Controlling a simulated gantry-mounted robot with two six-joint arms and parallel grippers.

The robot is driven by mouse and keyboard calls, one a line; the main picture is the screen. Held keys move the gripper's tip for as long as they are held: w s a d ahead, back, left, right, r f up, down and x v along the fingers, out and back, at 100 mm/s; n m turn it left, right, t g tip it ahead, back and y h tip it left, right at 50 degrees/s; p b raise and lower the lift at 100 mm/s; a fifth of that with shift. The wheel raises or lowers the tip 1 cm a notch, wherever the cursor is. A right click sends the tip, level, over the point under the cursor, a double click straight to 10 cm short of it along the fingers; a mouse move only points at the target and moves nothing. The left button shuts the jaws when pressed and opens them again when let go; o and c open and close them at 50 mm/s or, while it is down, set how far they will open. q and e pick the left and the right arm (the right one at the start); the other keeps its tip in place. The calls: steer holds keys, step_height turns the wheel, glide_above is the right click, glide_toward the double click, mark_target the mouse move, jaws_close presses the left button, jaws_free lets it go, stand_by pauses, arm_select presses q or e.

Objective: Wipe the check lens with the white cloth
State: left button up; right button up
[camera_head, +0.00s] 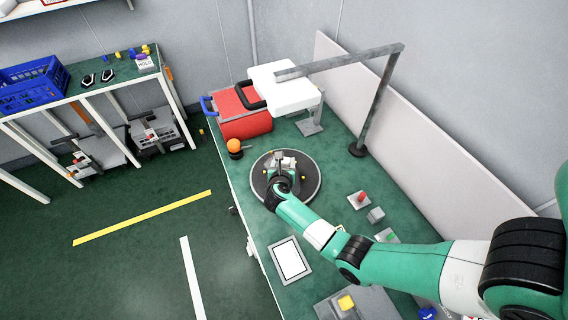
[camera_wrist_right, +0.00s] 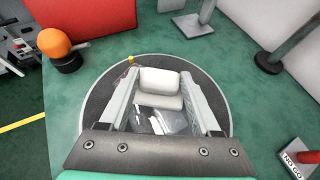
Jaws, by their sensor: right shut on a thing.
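My right gripper (camera_head: 281,168) is over the round dark turntable (camera_head: 311,190) on the green bench. In the right wrist view its fingers (camera_wrist_right: 160,98) are shut on a white, padded block that looks like the white cloth (camera_wrist_right: 160,80). Just below the cloth, between the fingers, lies a shiny grey and clear piece (camera_wrist_right: 165,118), which may be the check lens; the gripper hides part of it. I cannot tell whether the cloth touches it. In the head view the cloth shows only as a small pale patch by the fingertips. My left gripper is not in view.
An orange ball on a black base (camera_head: 234,147) stands left of the turntable. Behind are a red box (camera_head: 245,125) and a white lamp head (camera_head: 284,88) on a grey frame.

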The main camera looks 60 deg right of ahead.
steer(key=shift+w+d+f, duration=0.15)
steer(key=shift+w+d, duration=0.2)
steer(key=shift+w, duration=0.05)
steer(key=shift+w+d+b, duration=0.1)
steer(key=shift+w+b, duration=0.05)
steer(key=shift+b, duration=0.15)
steer(key=r+p, duration=0.1)
steer(key=r, duration=0.1)
steer(key=shift+w+d+r+p, duration=0.1)
steer(key=shift+w+r+p, duration=0.1)
steer(key=shift+r+p, duration=0.2)
step_height(320, 180, up, 6)
steer(key=p, duration=0.6)
steer(key=shift+f, duration=0.2)
steer(key=shift+s, duration=0.1)
